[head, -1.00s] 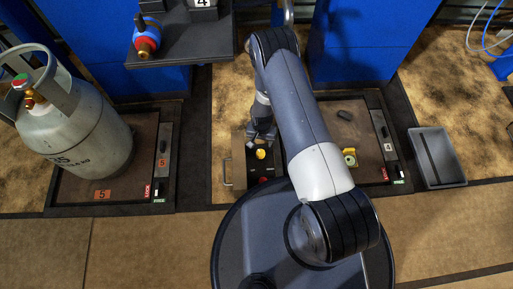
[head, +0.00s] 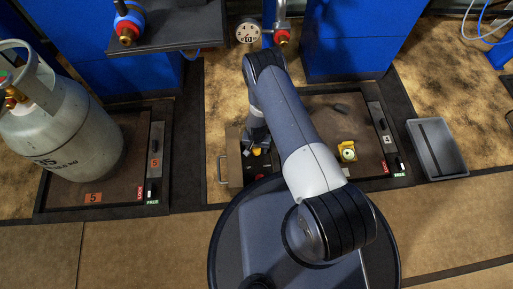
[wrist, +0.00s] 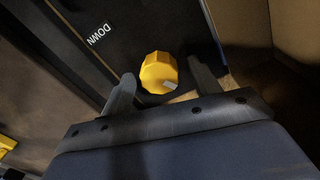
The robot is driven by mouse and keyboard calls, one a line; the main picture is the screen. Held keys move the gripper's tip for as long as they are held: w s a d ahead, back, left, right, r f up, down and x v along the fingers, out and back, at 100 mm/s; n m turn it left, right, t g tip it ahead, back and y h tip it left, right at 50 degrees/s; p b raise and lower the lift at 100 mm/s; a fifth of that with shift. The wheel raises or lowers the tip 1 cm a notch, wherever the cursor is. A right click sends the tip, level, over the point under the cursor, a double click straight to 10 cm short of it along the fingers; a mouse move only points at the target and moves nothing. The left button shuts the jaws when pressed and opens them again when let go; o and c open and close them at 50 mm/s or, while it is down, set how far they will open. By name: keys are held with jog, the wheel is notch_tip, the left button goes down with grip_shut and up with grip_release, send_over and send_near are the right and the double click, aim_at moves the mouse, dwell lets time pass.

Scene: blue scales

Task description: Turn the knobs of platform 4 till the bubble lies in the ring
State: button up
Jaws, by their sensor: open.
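Platform 4 (head: 318,112) is a brown plate in a dark frame at right, with a "4" label on its edge. On it sits a yellow level (head: 347,151) with a pale green round face; bubble and ring are too small to make out. A yellow knob (head: 257,151) sits on a dark control box left of the platform, partly hidden by my gripper (head: 257,138). In the wrist view the yellow knob (wrist: 158,72), with a light pointer mark, lies between the spread fingertips of my open gripper (wrist: 160,72), with gaps on both sides.
A "DOWN" label (wrist: 99,34) is on the dark panel beside the knob. A grey gas cylinder (head: 60,125) stands on platform 5 (head: 120,185) at left. A grey tray (head: 437,150) lies right of platform 4. A dark shelf (head: 165,35) and blue cabinets (head: 355,40) stand behind.

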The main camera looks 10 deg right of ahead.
jog(key=shift+c, duration=0.5)
jog(key=c, duration=0.9)
jog(key=shift+f+n+b, duration=0.15)
jog(key=shift+n+b, duration=0.85)
jog(key=shift+b, duration=0.05)
jog(key=shift+r+n+b, duration=0.2)
jog(key=shift+n+b, duration=0.3)
jog(key=shift+n, duration=1)
jog(key=o, duration=1)
notch_tip(320, 180, up, 11)
jog(key=p, duration=0.4)
jog(key=shift+p, duration=0.4)
